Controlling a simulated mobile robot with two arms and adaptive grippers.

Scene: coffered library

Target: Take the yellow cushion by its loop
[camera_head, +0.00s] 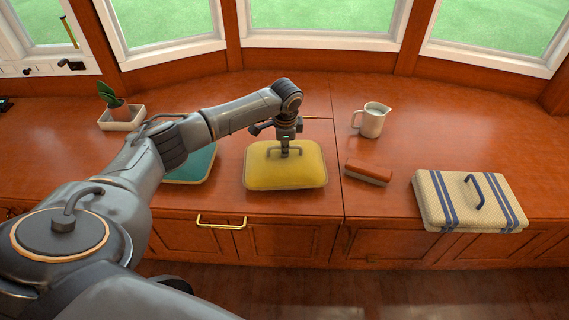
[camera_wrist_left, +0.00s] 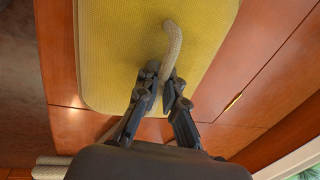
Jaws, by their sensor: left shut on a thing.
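The yellow cushion (camera_head: 258,178) lies flat on the wooden window bench, near its front edge. It fills the upper middle of the left wrist view (camera_wrist_left: 118,45). Its pale loop (camera_wrist_left: 173,42) stands up from the top face. My left gripper (camera_head: 285,150) is over the cushion and points down. In the left wrist view its two fingers (camera_wrist_left: 163,90) are closed on the loop, one on each side. I cannot see any gap under the cushion. My right gripper is in neither view.
A teal cushion (camera_head: 198,169) lies to the left, partly behind my arm. A potted plant (camera_head: 115,108) stands in a white tray further left. A cream jug (camera_head: 371,122), a red-brown brush-like block (camera_head: 368,173) and a striped cushion (camera_head: 450,205) are to the right. Windows close off the back.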

